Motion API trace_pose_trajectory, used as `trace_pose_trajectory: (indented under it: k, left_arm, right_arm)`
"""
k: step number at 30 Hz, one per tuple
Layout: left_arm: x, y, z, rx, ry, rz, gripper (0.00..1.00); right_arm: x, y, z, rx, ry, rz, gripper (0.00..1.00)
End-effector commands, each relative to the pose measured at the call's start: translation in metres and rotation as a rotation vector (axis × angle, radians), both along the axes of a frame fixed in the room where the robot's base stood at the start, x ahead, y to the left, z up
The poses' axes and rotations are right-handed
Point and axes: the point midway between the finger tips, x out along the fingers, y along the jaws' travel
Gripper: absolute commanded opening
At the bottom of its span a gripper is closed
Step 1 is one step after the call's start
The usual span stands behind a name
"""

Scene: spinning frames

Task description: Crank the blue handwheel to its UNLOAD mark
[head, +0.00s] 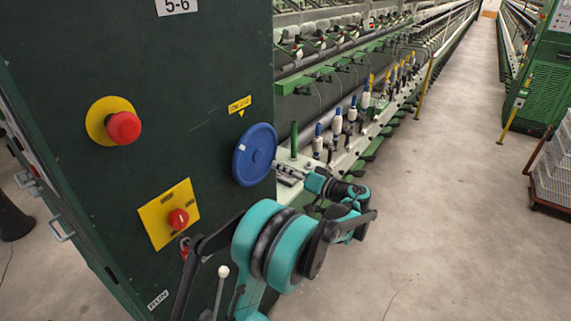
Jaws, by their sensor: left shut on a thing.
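The blue handwheel (256,152) is mounted on the dark green end panel of the spinning frame. It has a small white mark on its left face. A yellow label with a downward pointer (240,105) sits on the panel above the wheel; its lettering is too small to read surely. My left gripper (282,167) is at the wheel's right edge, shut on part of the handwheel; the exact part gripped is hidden. My teal arm reaches there from the bottom of the view. My right gripper is out of view.
On the panel are a red emergency button (124,127) and a red rotary switch (178,219) on a yellow plate. Spindles with white bobbins (337,122) stand right behind the gripper. The grey floor aisle (440,190) is open at right; a crate stack (555,165) stands at its far edge.

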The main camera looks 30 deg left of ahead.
Motion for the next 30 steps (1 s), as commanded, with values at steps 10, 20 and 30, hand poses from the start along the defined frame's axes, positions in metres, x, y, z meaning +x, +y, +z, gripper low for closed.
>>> trace_pose_trajectory:
  k: [10,20,30]
  left_arm:
    - [-0.024,0.002,-0.019,0.022,0.325,-0.002,0.00]
    - [-0.046,0.003,-0.026,0.043,0.592,-0.002,0.00]
    - [-0.059,0.004,-0.027,0.054,0.744,-0.002,0.00]
  right_arm:
    - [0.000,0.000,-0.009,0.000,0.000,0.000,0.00]
    - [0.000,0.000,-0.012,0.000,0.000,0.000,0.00]
    - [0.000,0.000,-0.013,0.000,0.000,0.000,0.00]
